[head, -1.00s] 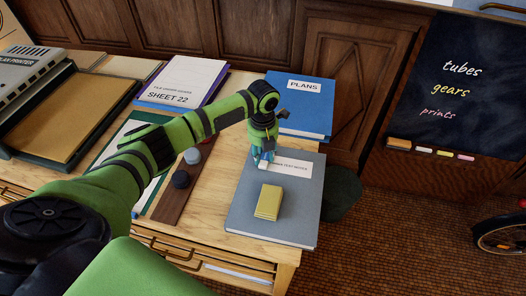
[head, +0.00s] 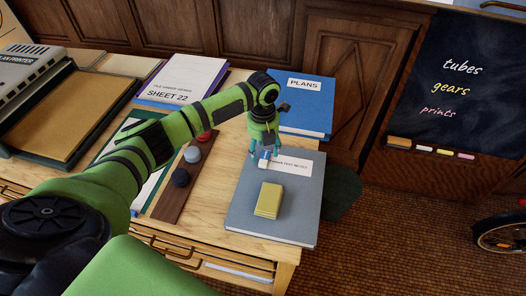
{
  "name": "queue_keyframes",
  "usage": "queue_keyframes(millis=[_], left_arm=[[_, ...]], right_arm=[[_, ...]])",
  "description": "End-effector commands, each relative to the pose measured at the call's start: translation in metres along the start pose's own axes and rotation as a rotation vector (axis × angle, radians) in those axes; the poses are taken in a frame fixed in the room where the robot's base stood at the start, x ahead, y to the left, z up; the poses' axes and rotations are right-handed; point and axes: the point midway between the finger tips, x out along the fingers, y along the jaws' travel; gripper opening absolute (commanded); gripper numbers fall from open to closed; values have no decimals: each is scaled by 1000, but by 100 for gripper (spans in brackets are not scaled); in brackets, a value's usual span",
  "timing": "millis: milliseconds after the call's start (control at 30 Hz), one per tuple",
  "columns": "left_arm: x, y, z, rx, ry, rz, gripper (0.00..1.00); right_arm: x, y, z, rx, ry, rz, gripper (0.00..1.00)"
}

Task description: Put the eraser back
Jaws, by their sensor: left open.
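A small white block with a blue part, which looks like the eraser (head: 264,161), lies on the grey book (head: 247,213) near the left end of its white label. My left gripper (head: 265,151) is open right at the eraser, with its fingers pointing down around or just above it. I cannot tell whether they touch it. A yellow block (head: 269,200) lies on the same book, nearer the front. My right gripper is not in view.
A blue PLANS binder (head: 305,118) lies behind the grey book. A brown strip with round knobs (head: 171,206) lies to the left. A chalkboard (head: 470,90) has a wood-backed eraser (head: 399,142) and chalks on its ledge. The desk's right edge is close.

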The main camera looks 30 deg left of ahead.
Motion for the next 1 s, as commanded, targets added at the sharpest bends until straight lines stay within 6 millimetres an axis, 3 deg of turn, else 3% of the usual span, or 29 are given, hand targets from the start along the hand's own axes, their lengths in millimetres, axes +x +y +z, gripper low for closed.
queue_keyframes(millis=[300, 500, 1000], left_arm=[[-69, 0, 1, 1, -5, 0, 60], [-95, 0, 1, 0, -3, 0, 60], [-102, 0, 0, 0, 0, 1, 60]], right_arm=[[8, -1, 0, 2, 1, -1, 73], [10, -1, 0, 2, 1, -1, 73], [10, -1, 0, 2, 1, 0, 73]])
